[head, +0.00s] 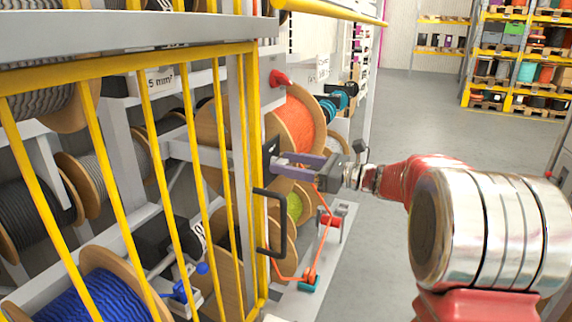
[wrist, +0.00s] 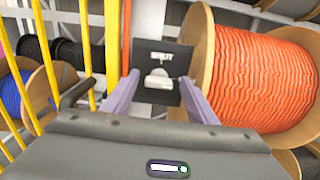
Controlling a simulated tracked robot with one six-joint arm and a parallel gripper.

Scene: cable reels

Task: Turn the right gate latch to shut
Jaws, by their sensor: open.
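The right gate latch is a dark plate (wrist: 143,60) with small white lettering, too small to read surely, and a pale turning piece (wrist: 158,79) at its middle. In the head view the plate (head: 270,153) shows edge-on beside the gate's post. My gripper (wrist: 159,82) is open, with its purple fingers on either side of the pale piece. A gap shows between each finger and the piece. In the head view my gripper (head: 280,163) points left at the plate. The yellow-barred gate (head: 168,170) stands at left with a black pull handle (head: 268,250).
An orange cable reel (head: 300,120) stands just behind the latch and fills the right of the wrist view (wrist: 260,75). Clear grey floor (head: 400,130) lies to the right. Stocked yellow racks (head: 515,60) stand far back.

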